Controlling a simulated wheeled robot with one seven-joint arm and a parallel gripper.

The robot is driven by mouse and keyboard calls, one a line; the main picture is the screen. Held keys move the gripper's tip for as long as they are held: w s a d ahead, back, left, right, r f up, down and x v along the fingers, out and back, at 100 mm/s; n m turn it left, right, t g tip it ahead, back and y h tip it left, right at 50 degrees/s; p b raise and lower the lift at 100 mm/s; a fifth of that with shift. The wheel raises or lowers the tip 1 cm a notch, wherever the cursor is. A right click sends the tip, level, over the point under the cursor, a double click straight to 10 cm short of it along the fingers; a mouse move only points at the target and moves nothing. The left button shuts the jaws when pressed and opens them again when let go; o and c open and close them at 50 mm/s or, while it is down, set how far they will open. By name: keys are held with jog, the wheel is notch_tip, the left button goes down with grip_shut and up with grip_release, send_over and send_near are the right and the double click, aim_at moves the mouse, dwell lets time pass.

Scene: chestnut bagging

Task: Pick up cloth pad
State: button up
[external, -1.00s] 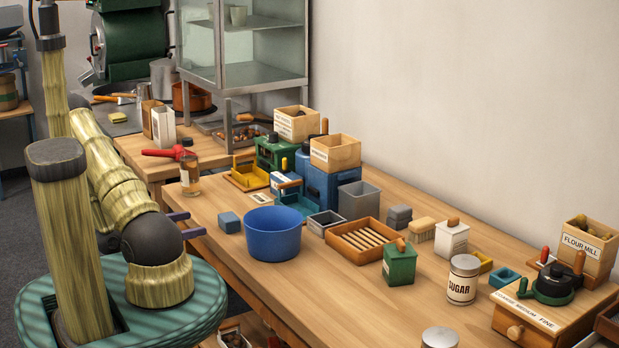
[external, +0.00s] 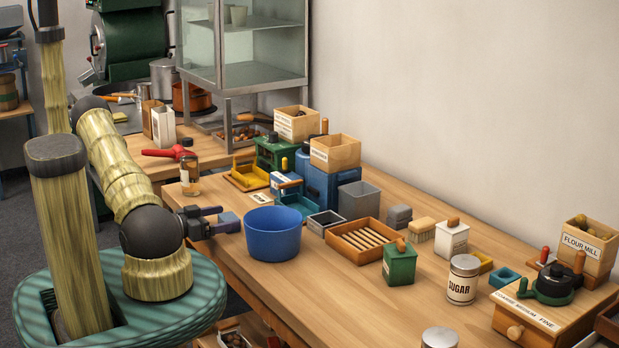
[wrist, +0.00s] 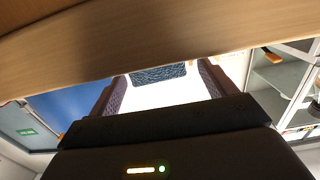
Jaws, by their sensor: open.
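The cloth pad, a small blue block-shaped piece (external: 230,222), lies near the left edge of the wooden table, left of the blue tub. My gripper (external: 215,217) is at that table edge, level and pointing right, and partly covers the pad in the external view. In the wrist view the pad (wrist: 158,74) shows as dark blue speckled fabric ahead, between the two open fingers (wrist: 160,86). The gap between the fingers looks empty in front of the pad. Whether either finger touches the pad I cannot tell.
The blue tub (external: 272,236) stands just right of the pad. A brown bottle (external: 189,176) stands behind my gripper. A yellow tray (external: 247,179) and a slatted wooden tray (external: 366,242) lie farther off. The near table surface (external: 300,290) is clear.

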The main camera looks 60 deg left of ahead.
aim_at(235, 215)
jog(key=w+p, duration=0.1)
jog(key=w, duration=0.3)
jog(key=shift+w+f, duration=0.1)
jog(key=shift+f, duration=0.05)
jog(key=c, duration=1)
